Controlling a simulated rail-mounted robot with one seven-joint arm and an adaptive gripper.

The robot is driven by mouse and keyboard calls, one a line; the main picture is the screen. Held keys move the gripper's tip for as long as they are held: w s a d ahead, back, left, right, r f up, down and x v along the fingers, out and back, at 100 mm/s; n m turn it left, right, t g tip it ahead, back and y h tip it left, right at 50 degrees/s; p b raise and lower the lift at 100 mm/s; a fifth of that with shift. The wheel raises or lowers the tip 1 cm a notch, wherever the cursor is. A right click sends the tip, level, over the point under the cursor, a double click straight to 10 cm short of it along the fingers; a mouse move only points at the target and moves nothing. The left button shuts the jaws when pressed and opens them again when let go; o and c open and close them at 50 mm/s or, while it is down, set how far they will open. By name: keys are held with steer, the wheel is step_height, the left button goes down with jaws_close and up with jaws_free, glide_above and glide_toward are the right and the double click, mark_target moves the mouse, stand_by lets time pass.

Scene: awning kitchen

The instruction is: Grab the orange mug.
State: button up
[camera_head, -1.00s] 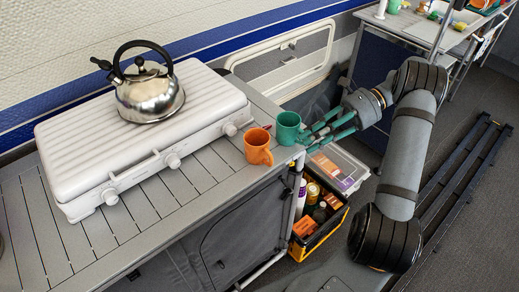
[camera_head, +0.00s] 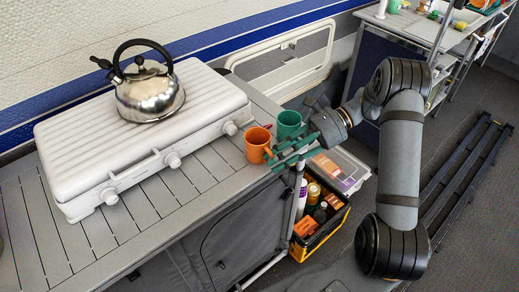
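The orange mug (camera_head: 257,144) stands upright on the slatted grey table, near its right end. My gripper (camera_head: 277,155) has green fingers and reaches in from the right. Its fingertips are at the lower right side of the orange mug, at the handle side. The fingers appear spread apart, with part of the mug's handle hidden behind or between them. I cannot tell whether they touch the mug. A green mug (camera_head: 289,122) stands just behind and right of the orange mug, close to my gripper's upper finger.
A white camping stove (camera_head: 75,160) carrying a steel kettle (camera_head: 150,95) stands left of the mugs. The slatted table (camera_head: 150,215) is clear in front of the stove. Below its right end is a yellow-black crate (camera_head: 335,222) with bottles and boxes.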

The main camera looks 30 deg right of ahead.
steer(key=shift+c, duration=0.4)
jaws_close()
steer(key=shift+r, duration=0.15)
